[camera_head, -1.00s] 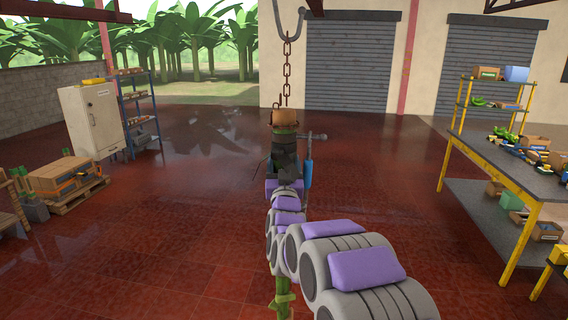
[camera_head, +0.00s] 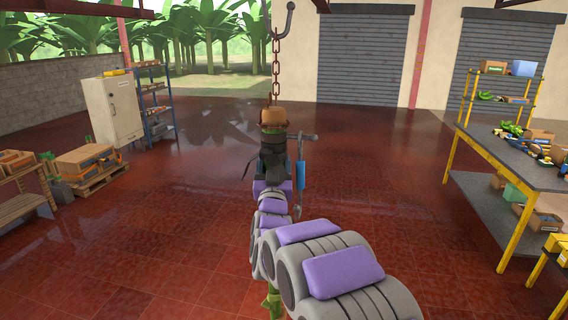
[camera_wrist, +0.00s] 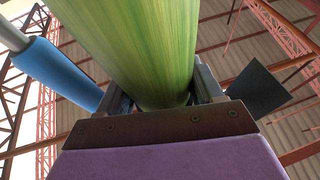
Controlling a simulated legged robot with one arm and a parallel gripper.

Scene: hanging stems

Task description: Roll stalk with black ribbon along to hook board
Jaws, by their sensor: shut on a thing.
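The stalk hangs upright, its brown top (camera_head: 273,117) below a chain (camera_head: 276,68) and a metal hook (camera_head: 285,22). Its green stem fills the upper middle of the wrist view (camera_wrist: 140,45). My gripper (camera_wrist: 155,98) is shut on the stem, with one jaw on each side. A dark flap (camera_wrist: 258,90) sticks out at the right in the wrist view and may be the black ribbon; I cannot tell. In the head view my gripper (camera_head: 273,165) and arm hide most of the stalk. A blue-sleeved bar (camera_head: 300,174) stands beside it. I cannot make out a hook board.
A loaded workbench (camera_head: 520,165) stands at the right. A pale cabinet (camera_head: 113,108), a blue shelf (camera_head: 153,100) and crates on a pallet (camera_head: 88,165) stand at the left. The red floor (camera_head: 195,225) is clear between them. Grey shutters (camera_head: 363,60) close the back wall.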

